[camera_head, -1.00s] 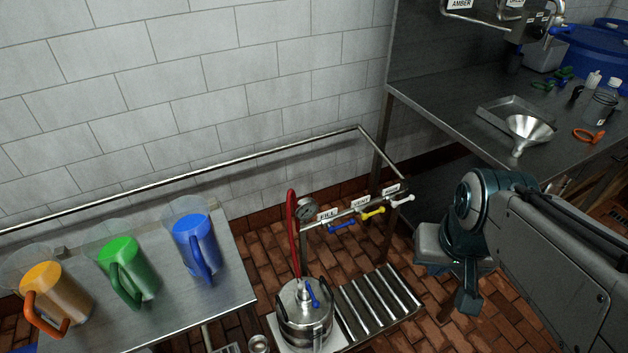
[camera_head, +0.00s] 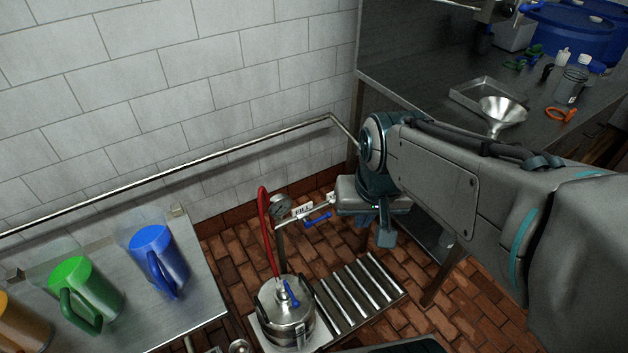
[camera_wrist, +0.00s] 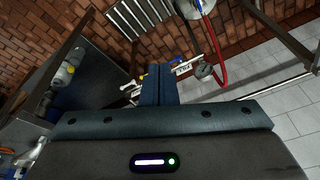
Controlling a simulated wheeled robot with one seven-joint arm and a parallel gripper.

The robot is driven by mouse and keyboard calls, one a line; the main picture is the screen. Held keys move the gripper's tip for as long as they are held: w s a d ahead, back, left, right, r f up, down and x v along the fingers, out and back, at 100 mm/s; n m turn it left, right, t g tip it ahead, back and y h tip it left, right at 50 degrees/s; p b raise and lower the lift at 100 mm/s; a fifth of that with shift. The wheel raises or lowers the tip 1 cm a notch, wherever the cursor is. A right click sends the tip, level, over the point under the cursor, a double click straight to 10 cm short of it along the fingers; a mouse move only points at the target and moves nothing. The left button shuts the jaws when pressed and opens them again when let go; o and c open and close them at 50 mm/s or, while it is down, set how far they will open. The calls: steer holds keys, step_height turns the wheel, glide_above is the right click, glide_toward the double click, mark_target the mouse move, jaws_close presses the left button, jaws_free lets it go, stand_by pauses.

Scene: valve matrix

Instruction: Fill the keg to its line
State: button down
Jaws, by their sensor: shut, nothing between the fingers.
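A steel keg (camera_head: 287,312) with a blue lever on top stands on a pale platform at the lower middle of the head view. A red hose (camera_head: 267,235) runs up from it beside a round gauge (camera_head: 281,207). A valve with a blue handle (camera_head: 317,219) sits on the pipe by a label (camera_head: 302,211) reading FILL. My gripper (camera_head: 384,237) is to the right of this valve and hides the other valves. In the wrist view my gripper (camera_wrist: 158,72) is shut and empty, with the FILL label (camera_wrist: 182,69) and gauge (camera_wrist: 204,71) just beyond it. The keg's line cannot be seen.
Blue (camera_head: 158,258) and green (camera_head: 88,290) pitchers stand on a steel table at left, with an orange one partly cut off. A roller rack (camera_head: 362,293) lies right of the keg. A bench with a funnel (camera_head: 500,113) is at upper right. A rail runs along the wall.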

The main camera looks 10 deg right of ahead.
steer(key=w+f+m+b, duration=0.3)
steer(key=w+f+b, duration=0.15)
steer(key=w, duration=0.35)
steer(key=w+f+m+b, duration=0.3)
steer(key=w+f, duration=0.2)
steer(key=w, duration=0.3)
steer(key=m+b, duration=0.6)
steer(key=b, duration=0.2)
glide_above(322, 217)
steer(key=s+d, duration=0.1)
steer(key=s, duration=0.2)
steer(key=s+x, duration=0.2)
steer(key=x, duration=0.6)
steer(key=s+f+x, duration=0.1)
steer(key=s+x, duration=0.1)
steer(key=x, duration=0.7)
steer(key=shift+d+f+g+y, duration=0.2)
steer(key=shift+f+g+y, duration=0.1)
steer(key=shift+g, duration=0.1)
steer(key=shift+s, duration=0.1)
steer(key=w+f, duration=0.1)
steer(key=f, duration=0.3)
steer(key=f+b, duration=0.1)
steer(key=f, duration=0.4)
steer(key=w+a+f+b, duration=0.1)
steer(key=f, duration=0.3)
steer(key=shift+w+f, duration=0.3)
